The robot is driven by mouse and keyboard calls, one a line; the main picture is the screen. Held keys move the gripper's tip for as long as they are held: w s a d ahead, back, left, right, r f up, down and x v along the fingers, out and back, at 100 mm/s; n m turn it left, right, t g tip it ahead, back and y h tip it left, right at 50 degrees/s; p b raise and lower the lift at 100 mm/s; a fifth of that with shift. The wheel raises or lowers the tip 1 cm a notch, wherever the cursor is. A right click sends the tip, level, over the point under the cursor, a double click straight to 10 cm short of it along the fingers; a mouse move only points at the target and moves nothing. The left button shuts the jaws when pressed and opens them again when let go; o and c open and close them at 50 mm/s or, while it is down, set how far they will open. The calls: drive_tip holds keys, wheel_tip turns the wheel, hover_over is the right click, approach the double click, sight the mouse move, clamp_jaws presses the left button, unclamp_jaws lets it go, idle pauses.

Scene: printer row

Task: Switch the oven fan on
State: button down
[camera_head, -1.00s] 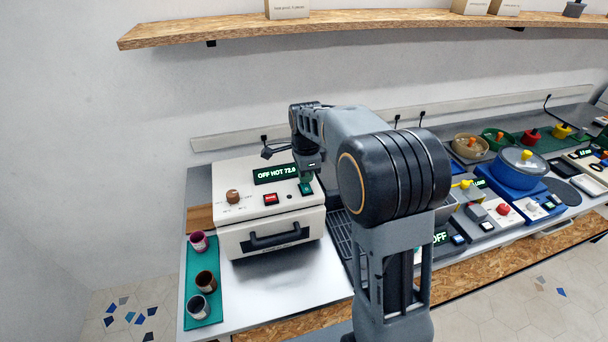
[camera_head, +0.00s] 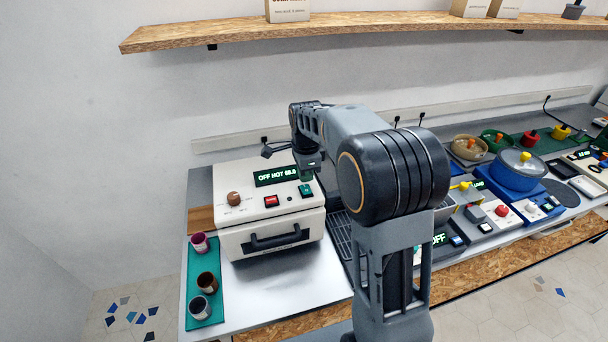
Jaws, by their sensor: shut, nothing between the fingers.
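The oven (camera_head: 270,222) is a cream box with a black front handle, standing at the left end of the counter. Its display (camera_head: 277,176) reads "OFF HOT" and a number that looks like 65.8. On its top panel are a brown knob (camera_head: 234,198), a red rocker switch (camera_head: 271,201) and a green switch (camera_head: 305,190). My gripper (camera_head: 306,179) is shut and empty, pointing down just above the green switch. I cannot tell whether it touches the switch. The labels on the panel are too small to read.
A teal mat (camera_head: 218,316) with three cups lies left of the oven. My arm hides part of the counter right of it. Further right stand a blue pot (camera_head: 517,172) and several small devices. A wooden shelf (camera_head: 380,27) runs along the wall above.

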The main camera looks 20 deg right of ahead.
drive_tip(key=shift+r+p, duration=0.4)
drive_tip(key=shift+r, duration=0.15)
wheel_tip(320, 180, up, 13)
drive_tip(key=w+p, duration=0.1)
drive_tip(key=w, duration=0.1)
drive_tip(key=shift+w+p, duration=0.25)
drive_tip(key=shift+p, duration=0.05)
drive_tip(key=shift+f, duration=0.15)
